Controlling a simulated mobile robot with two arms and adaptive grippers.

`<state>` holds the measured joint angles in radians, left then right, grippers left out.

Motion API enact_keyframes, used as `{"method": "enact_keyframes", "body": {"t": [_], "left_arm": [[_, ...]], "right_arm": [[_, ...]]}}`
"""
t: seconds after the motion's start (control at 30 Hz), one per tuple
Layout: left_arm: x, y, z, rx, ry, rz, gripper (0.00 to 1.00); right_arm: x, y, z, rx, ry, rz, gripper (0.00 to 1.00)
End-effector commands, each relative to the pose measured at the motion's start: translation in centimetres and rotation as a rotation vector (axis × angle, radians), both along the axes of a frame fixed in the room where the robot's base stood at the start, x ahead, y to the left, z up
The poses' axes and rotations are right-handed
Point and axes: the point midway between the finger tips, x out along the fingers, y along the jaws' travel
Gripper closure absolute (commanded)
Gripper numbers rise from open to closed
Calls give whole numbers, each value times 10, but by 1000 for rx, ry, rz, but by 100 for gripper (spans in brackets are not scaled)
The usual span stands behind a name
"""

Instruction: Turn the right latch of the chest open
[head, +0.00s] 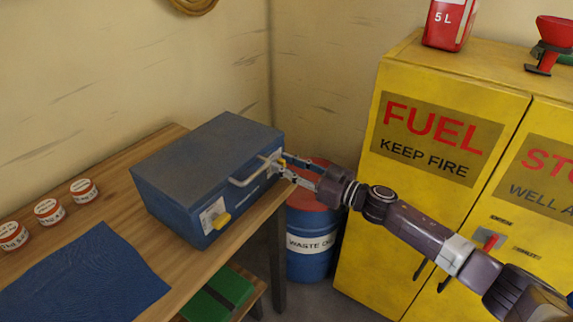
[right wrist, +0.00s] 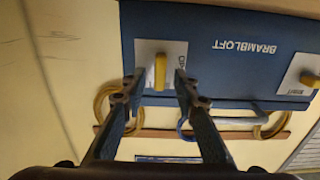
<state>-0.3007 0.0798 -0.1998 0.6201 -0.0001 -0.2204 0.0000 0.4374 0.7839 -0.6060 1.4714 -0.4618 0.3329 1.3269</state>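The blue chest (head: 205,165) stands closed on the wooden bench, its front facing right. In the right wrist view the chest (right wrist: 225,70) appears upside down. Its right latch (right wrist: 160,72) is a yellow bar on a pale plate, upright in that picture. The left latch (right wrist: 309,79) is also yellow and sits slanted on its own plate; it shows in the head view (head: 221,220) too. My right gripper (head: 290,167) is at the right latch. In the wrist view its fingers (right wrist: 157,83) stand apart, one on each side of the latch, with visible gaps. My left gripper is out of view.
The chest's handle (head: 250,172) sticks out between the latches. A blue drum (head: 312,258) and a yellow fuel cabinet (head: 400,200) stand right of the bench (head: 112,175). Several small tins (head: 48,211) and a blue cloth (head: 85,280) lie left of the chest.

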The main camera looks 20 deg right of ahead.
Motion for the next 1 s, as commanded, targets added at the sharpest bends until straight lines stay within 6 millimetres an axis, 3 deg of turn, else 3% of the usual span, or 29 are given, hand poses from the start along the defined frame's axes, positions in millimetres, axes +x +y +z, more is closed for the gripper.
{"method": "enact_keyframes", "body": {"t": [0.07, 0.33, 0.73, 1.0], "left_arm": [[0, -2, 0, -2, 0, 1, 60], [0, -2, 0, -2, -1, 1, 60], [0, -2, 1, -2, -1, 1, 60], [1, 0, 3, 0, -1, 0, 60]], "right_arm": [[0, 0, 0, 0, 0, 0, 72], [0, 0, 0, 0, 0, -1, 100], [0, 0, 1, -27, -22, -1, 100], [-1, 2, 1, -150, -120, -1, 100]]}}
